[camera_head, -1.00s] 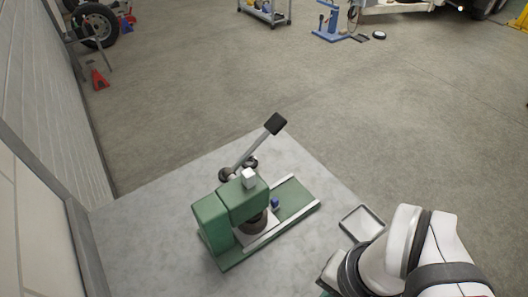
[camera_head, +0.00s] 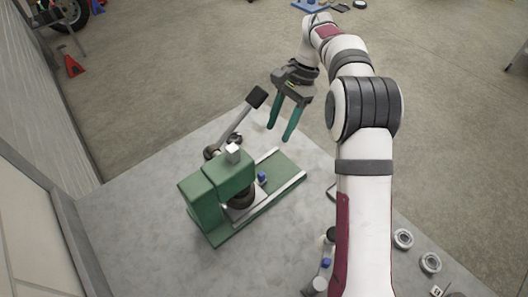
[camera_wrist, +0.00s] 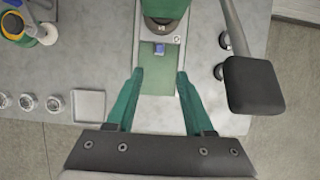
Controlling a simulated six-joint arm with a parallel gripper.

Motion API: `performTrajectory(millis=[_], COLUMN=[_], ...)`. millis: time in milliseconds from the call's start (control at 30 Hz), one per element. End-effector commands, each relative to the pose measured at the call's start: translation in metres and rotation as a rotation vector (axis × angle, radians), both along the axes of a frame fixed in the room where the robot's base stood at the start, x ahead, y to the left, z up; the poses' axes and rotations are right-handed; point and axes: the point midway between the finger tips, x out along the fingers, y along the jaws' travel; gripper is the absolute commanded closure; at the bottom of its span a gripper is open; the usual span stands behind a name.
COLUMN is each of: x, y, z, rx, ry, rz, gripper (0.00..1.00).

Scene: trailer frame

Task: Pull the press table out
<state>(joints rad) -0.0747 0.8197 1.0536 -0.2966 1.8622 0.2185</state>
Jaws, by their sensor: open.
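The green press (camera_head: 208,200) stands on a grey bench top (camera_head: 130,235). Its press table (camera_wrist: 173,54) is a grey plate between two light rails, mostly under the press head. A blue knob (camera_head: 262,177) stands at the table's front edge; it also shows in the wrist view (camera_wrist: 159,48). My gripper (camera_head: 279,134) is open and empty, pointing down above the front end of the press base. In the wrist view its green fingers (camera_wrist: 160,72) lie either side of the base strip, just short of the knob. I see no contact.
The press lever with its black handle (camera_wrist: 252,85) rises close to the right of my gripper in the wrist view. A small square tray (camera_wrist: 88,105) and several metal rings (camera_wrist: 53,104) lie to the left.

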Motion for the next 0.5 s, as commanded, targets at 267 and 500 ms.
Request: performTrajectory(millis=[267, 500], x=[-0.019, -0.033], y=[0.017, 0.031], z=[-0.058, -0.107], rx=[-0.001, -0.001], ry=[0.002, 0.001], rz=[0.002, 0.002], gripper=[0.47, 0.47])
